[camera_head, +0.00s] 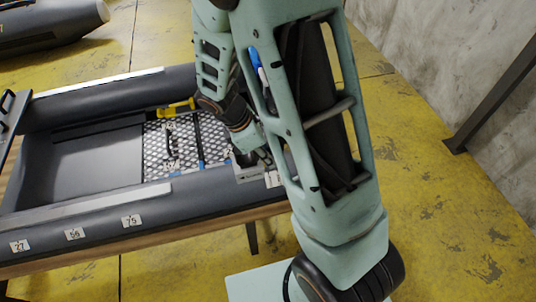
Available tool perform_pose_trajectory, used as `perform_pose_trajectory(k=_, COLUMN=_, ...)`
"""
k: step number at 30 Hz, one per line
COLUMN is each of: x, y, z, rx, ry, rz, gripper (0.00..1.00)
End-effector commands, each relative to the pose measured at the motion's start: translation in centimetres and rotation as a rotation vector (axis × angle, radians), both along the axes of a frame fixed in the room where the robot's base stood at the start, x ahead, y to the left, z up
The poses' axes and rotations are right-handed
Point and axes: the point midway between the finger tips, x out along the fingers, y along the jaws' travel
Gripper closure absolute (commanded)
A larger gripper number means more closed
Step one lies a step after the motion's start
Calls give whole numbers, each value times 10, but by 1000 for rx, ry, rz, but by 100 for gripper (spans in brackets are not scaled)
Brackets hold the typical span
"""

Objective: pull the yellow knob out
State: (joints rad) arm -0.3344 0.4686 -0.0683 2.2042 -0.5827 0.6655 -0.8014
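A small yellow part (175,109) shows at the far inner side of a dark grey inflatable boat (60,194), beside the perforated metal plate. It may be the yellow knob, but it is too small to tell its exact shape. My gripper (258,158) is at the right end of the boat, low near its near-right corner and to the right of the yellow part, apart from it. My large pale green arm link hides much of the area right of it. The fingers are partly hidden, so I cannot see whether they are open or hold anything.
The perforated metal plate (180,147) holds dark fittings and blue pieces. The boat rests on a wooden-edged table (150,241); its near side bears number labels (74,234). Another inflatable boat (45,22) lies at the far left. Open yellow floor (455,220) and a wall are at right.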

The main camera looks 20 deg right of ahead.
Motion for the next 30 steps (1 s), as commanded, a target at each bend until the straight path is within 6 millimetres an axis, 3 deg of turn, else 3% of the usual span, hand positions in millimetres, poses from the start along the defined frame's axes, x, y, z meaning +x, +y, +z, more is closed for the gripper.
perform_pose_trajectory(k=10, x=0, y=0, z=0, rx=0, ry=0, rz=0, gripper=100)
perform_pose_trajectory(k=18, x=0, y=-26, z=1, rx=-3, ry=1, rz=-5, gripper=100)
perform_pose_trajectory(k=25, x=0, y=-26, z=0, rx=-3, ry=1, rz=-2, gripper=100)
perform_pose_trajectory(k=26, x=0, y=-26, z=0, rx=-3, ry=1, rz=-2, gripper=83)
perform_pose_trajectory(k=30, x=0, y=-25, z=0, rx=-2, ry=1, rz=-1, gripper=68)
